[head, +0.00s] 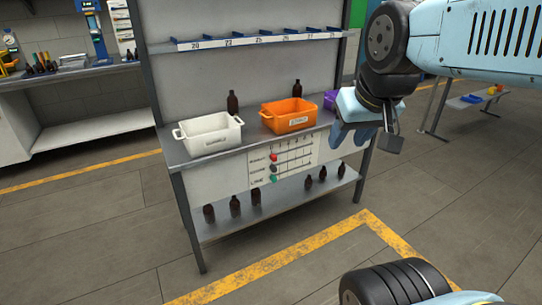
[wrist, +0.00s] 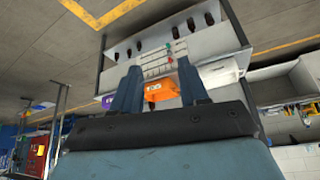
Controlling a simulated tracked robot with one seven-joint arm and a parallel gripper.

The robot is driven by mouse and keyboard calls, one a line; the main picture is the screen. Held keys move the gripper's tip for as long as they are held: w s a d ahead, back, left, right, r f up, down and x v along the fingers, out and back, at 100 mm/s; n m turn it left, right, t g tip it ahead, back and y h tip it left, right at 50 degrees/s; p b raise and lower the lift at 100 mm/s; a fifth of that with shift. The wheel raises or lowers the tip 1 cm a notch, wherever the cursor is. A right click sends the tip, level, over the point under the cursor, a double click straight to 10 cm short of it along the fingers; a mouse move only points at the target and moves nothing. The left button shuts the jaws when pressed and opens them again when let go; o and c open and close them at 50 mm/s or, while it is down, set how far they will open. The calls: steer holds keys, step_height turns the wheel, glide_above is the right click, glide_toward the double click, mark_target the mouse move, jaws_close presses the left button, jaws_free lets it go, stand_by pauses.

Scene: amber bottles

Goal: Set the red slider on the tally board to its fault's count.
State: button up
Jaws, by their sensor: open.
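The tally board (head: 297,160) is a white panel on the front of the workbench, with several numbered columns and three rows whose labels are too small to read. The red slider (head: 273,157) is at the left end of the top row. A dark slider (head: 273,168) and a green slider (head: 274,179) are at the left ends of the rows below. My gripper (head: 376,136) is open and empty, up and right of the board, well apart from it. In the wrist view, the board (wrist: 155,62) shows upside down beyond my open fingers (wrist: 158,88).
A white crate (head: 213,144), an orange crate (head: 290,125) and a partly hidden purple crate (head: 330,98) stand on the bench. Amber bottles stand behind the white crate (head: 232,103) and orange crate (head: 297,89); several stand on the lower shelf (head: 270,209). Floor in front is clear.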

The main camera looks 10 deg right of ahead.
mark_target(275, 159)
steer(key=shift+o, duration=0.5)
steer(key=shift+w, duration=0.1)
steer(key=w+d+t, duration=0.2)
steer(key=w, duration=1.3)
steer(key=w+d+f+n+t, duration=0.15)
steer(key=w+f, duration=0.25)
steer(key=w, duration=0.5)
steer(key=w+d+f+t, duration=0.15)
steer(key=w+f, duration=0.25)
steer(key=w, duration=0.6)
steer(key=w+f+t, duration=0.2)
steer(key=w+f, duration=0.2)
steer(key=w, duration=0.5)
steer(key=w+f+n+t+y, duration=0.1)
steer(key=w+f, duration=0.4)
steer(key=f, duration=0.3)
steer(key=w+f+t+y, duration=0.1)
steer(key=w+f, duration=0.3)
steer(key=f, duration=0.4)
step_height(275, 159, down, 19)
steer(key=s+n+t+y, duration=0.1)
steer(key=s+t+y, duration=0.1)
steer(key=t+y, duration=0.15)
steer(key=shift+g, duration=0.45)
steer(key=x, duration=1.4)
steer(key=shift+s+a, duration=0.1)
steer(key=shift+a, duration=0.3)
steer(key=shift+c, duration=0.5)
jaws_close()
